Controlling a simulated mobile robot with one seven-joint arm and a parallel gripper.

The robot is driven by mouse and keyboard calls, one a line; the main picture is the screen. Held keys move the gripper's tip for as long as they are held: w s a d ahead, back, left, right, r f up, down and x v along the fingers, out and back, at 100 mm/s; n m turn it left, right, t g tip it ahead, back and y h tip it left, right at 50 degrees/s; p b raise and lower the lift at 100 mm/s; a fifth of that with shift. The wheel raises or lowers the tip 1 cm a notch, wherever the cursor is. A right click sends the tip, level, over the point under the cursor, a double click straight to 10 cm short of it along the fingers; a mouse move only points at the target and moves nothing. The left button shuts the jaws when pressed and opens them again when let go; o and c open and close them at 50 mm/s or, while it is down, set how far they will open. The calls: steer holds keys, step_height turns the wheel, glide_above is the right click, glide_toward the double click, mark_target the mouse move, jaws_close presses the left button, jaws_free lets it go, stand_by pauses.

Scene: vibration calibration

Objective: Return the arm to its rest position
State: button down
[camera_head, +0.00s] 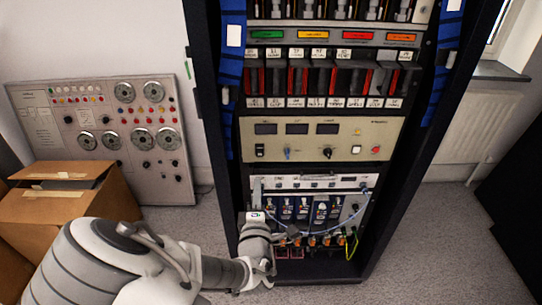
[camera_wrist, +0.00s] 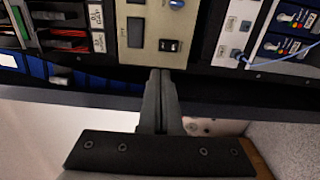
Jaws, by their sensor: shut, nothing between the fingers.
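My gripper (camera_wrist: 160,76) is shut, its two dark fingers together and empty in the wrist view. The fingers point toward the dark frame of the equipment rack (camera_wrist: 110,98), just below a beige panel (camera_wrist: 142,48). I cannot tell whether they touch the frame. In the head view my arm reaches in from the lower left, and its wrist end is in front of the lower left part of the rack (camera_head: 213,120). The fingers are not clear there.
The rack holds a beige panel (camera_head: 310,139) with displays and knobs, and lower modules with a loose blue cable (camera_head: 347,217). A cardboard box (camera_head: 58,205) and a grey control panel (camera_head: 160,165) stand at the left. Carpet (camera_head: 425,250) is clear at right.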

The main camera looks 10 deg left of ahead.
steer(key=w+d+r+m+g+h, duration=0.2)
steer(key=d+r+m+g, duration=0.1)
steer(key=d+m+g, duration=0.8)
steer(key=s+d+r+m+g+h, duration=0.1)
steer(key=s+d+r+m, duration=0.4)
steer(key=s+d+r, duration=0.5)
steer(key=s+d+r+m+h, duration=0.1)
steer(key=s+d+r+m, duration=0.4)
steer(key=s+d+r, duration=0.5)
step_height(320, 180, up, 9)
steer(key=s+a+p, duration=0.1)
steer(key=a+p, duration=0.1)
steer(key=p, duration=1)
steer(key=shift+s+r+p, duration=0.15)
steer(key=shift+s+p, duration=0.15)
steer(key=shift+s, duration=0.05)
